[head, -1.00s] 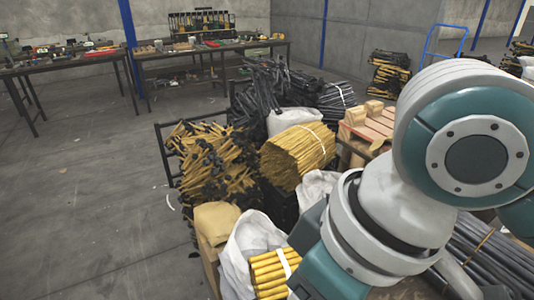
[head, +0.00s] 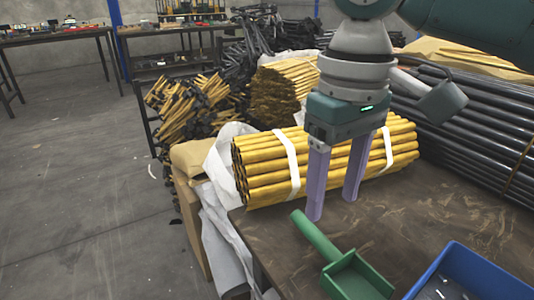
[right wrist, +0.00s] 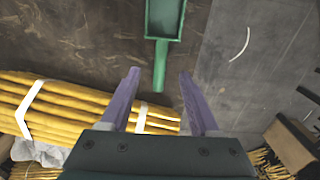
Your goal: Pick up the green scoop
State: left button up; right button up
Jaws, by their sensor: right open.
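The green scoop (head: 345,268) lies on the brown table top, with its handle pointing up and left towards the yellow bundle. In the right wrist view the scoop (right wrist: 163,30) is at the top, its handle running down between the finger lines. My right gripper (head: 333,205) is open and empty, with its purple fingers pointing down beyond the handle's end, in front of the yellow bundle. Its fingers also show in the right wrist view (right wrist: 155,82), apart on both sides of the handle's line. My left gripper is not in view.
A bundle of yellow tubes (head: 270,165) with white straps lies just behind the fingers. A blue bin (head: 450,262) stands right of the scoop. Long dark pipes (head: 480,150) lie at the right. The table's left edge is near the handle.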

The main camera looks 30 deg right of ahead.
aim_at(323, 239)
notch_tip(323, 239, down, 5)
jog(key=shift+r+b, duration=0.2)
jog(key=shift+b, duration=0.65)
notch_tip(323, 239, down, 5)
jog(key=b, duration=0.2)
jog(key=shift+w+a+f+b, duration=0.1)
jog(key=shift+b, duration=0.25)
jog(key=shift+c, duration=0.4)
grip_shut()
